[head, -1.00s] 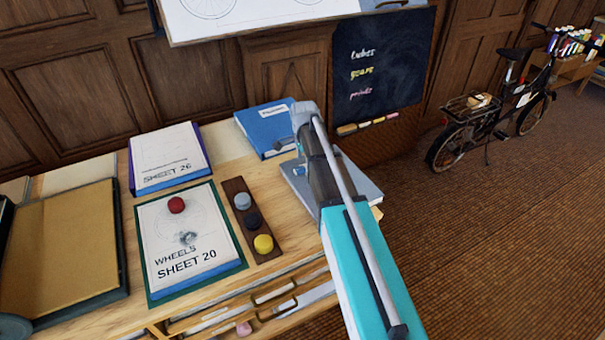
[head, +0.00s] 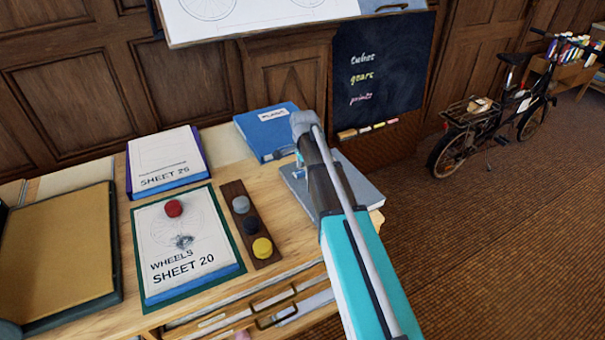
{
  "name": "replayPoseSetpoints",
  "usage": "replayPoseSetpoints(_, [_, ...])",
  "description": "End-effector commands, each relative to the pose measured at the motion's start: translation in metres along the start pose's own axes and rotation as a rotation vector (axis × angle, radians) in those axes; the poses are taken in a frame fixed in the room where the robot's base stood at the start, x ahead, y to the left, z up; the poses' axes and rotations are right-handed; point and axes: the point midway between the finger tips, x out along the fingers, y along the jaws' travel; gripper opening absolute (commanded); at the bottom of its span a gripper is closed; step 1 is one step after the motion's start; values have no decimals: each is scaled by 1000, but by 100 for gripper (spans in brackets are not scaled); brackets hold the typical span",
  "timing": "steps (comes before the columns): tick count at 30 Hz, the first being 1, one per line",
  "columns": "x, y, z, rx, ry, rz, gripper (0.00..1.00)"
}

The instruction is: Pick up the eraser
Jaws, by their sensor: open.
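I cannot say for certain which thing is the eraser. A small pink object (head: 243,336) shows at the bottom edge, in or under the drawer area below the desk top, mostly cut off. A tan block (head: 347,134) lies at the left end of the chalkboard ledge, among chalk sticks. My arm (head: 350,240) reaches in from the lower right to a grey joint over the right part of the desk.
The desk holds the Sheet 20 pad (head: 190,262) with a red puck (head: 174,208), a brown strip (head: 265,263) with three pucks, the Sheet 26 pad (head: 165,160), a blue binder (head: 262,125) and a grey book (head: 362,190). A bicycle (head: 480,118) stands right; floor before it is clear.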

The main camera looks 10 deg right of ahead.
Motion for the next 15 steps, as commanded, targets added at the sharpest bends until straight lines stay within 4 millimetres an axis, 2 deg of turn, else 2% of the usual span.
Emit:
replayPoseSetpoints(2, [0,0,0,0,0,0,73])
replayPoseSetpoints(12, [0,0,0,0,0,0,10])
replayPoseSetpoints(14, [0,0,0,0,0,0,0])
replayPoseSetpoints(15, [0,0,0,0,0,0,0])
